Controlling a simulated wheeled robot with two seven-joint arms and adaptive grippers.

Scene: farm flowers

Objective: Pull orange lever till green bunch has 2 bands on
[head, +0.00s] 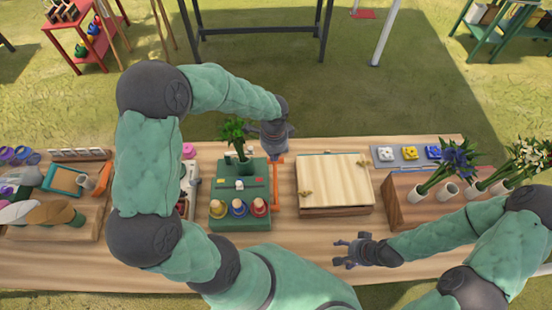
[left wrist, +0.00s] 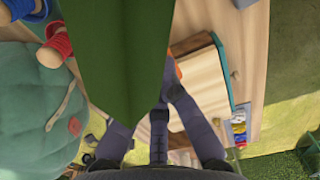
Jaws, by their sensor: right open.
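A green machine (head: 240,208) stands on the table, with the green bunch (head: 236,132) upright at its back. Any bands on the bunch are too small to make out. The orange lever (head: 278,182) rises along the machine's right side. My left gripper (head: 274,152) points down at the lever's top, hiding that end. In the left wrist view, its fingers (left wrist: 165,98) are beside the machine's green side (left wrist: 120,50), with a sliver of orange (left wrist: 178,72) at their tips; whether they close on it is unclear. My right gripper (head: 350,252) is open and empty over the front of the table.
Several coloured spools (head: 238,208) sit on the machine's front. A wooden box (head: 335,185) stands just right of the lever. Farther right, a wooden stand (head: 405,205) holds flowers in white cups. Trays and tools crowd the left. The table's front middle is clear.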

